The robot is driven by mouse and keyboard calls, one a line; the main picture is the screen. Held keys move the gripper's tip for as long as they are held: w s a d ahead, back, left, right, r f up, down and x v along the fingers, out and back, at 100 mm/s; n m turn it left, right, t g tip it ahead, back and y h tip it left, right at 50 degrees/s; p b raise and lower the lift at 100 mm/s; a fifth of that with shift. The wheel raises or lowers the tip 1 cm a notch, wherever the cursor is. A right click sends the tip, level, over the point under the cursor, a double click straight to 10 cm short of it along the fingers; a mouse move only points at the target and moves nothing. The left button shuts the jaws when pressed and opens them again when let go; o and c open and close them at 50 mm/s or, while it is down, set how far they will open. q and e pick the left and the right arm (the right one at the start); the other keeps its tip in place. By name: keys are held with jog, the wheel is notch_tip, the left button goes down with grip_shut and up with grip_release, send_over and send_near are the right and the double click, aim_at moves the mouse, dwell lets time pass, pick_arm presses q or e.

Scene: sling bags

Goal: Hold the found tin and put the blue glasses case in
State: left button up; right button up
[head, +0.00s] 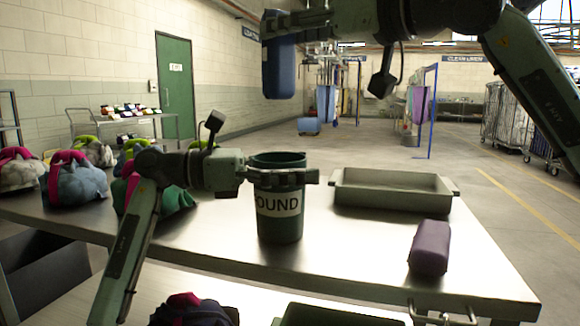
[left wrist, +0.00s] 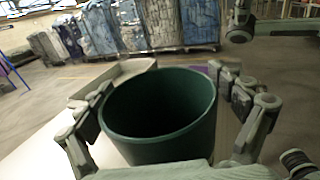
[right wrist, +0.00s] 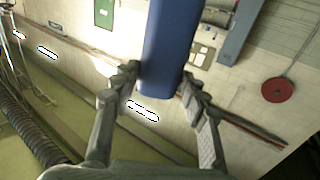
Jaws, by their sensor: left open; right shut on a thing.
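The found tin (head: 280,218) is a dark green round pot with a pale label reading "OUND". It stands upright on the metal table. My left gripper (head: 292,178) is open, with its fingers on either side of the tin near the rim. The left wrist view shows the tin's open mouth (left wrist: 160,105) between the fingers; the inside looks empty, though its bottom is dark. My right gripper (head: 283,22) is shut on the blue glasses case (head: 279,72), which hangs upright high above the tin. The case also shows between the fingers in the right wrist view (right wrist: 170,45).
A grey tray (head: 390,206) sits behind and right of the tin. A purple case (head: 430,248) lies at the table's right. Several sling bags (head: 75,182) stand at the left. The table (head: 340,250) is clear between the tin and the purple case.

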aim_at(287, 76)
pick_arm(q)
jog(key=c, duration=1.3)
jog(key=shift+c, duration=0.6)
pick_arm(e)
jog(key=shift+f, duration=2.95)
jog(key=shift+f, duration=0.1)
pick_arm(q)
jog(key=shift+c, duration=0.2)
pick_arm(e)
notch_tip(287, 76, down, 7)
jog(key=o, duration=1.3)
jog(key=shift+c, duration=0.2)
jog(key=v, duration=1.2)
